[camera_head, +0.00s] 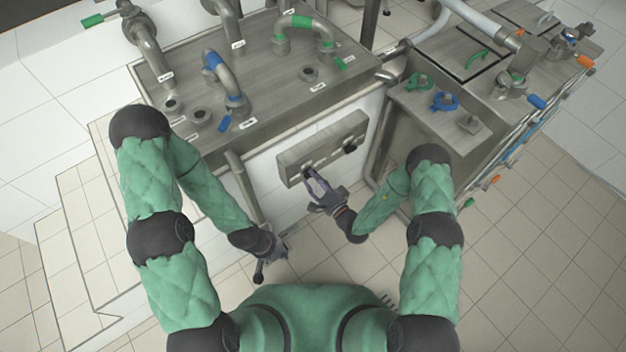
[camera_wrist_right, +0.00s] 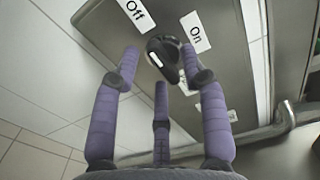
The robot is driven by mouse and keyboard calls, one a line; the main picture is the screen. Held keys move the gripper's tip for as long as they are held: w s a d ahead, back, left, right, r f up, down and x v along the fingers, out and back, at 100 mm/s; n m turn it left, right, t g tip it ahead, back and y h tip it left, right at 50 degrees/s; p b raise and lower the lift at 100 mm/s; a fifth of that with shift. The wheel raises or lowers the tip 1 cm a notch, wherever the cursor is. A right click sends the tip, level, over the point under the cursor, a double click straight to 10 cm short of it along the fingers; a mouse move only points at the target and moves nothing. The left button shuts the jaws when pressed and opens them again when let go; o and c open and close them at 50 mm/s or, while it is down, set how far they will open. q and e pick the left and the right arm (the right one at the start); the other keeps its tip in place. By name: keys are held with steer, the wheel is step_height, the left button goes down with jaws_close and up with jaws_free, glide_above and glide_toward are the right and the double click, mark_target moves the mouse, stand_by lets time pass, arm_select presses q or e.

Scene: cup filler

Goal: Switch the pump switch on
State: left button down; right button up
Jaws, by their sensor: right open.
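A grey control panel (camera_head: 325,148) on the side of the steel counter carries two black knobs. The left knob (camera_head: 308,171) shows in the right wrist view as a round black switch (camera_wrist_right: 164,52) with white marks, near an "Off" label (camera_wrist_right: 137,14) and an "On" label (camera_wrist_right: 196,33). I cannot tell its setting. My right gripper (camera_head: 314,184) is open just in front of this knob; its fingers (camera_wrist_right: 163,76) spread around the knob's line of sight, with contact unclear. My left gripper (camera_head: 268,265) hangs low, away from the panel; its fingers are too small to read.
The second black knob (camera_head: 349,148) is close on the panel's right. A bent steel pipe (camera_head: 243,185) runs down left of the panel. Right of it stands a steel sink unit (camera_head: 440,115) with green and blue valves. Floor below is clear.

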steer(key=shift+w+a, duration=0.25)
steer(key=shift+w, duration=0.05)
steer(key=shift+c, duration=0.3)
jaws_close()
steer(key=m+p, duration=0.4)
steer(key=m, duration=0.5)
steer(key=m+p, duration=0.3)
steer(key=m, duration=0.5)
steer(key=shift+s+a+r+m+p, duration=0.1)
steer(key=shift+s+r+m+p, duration=0.1)
steer(key=shift+m+p, duration=0.2)
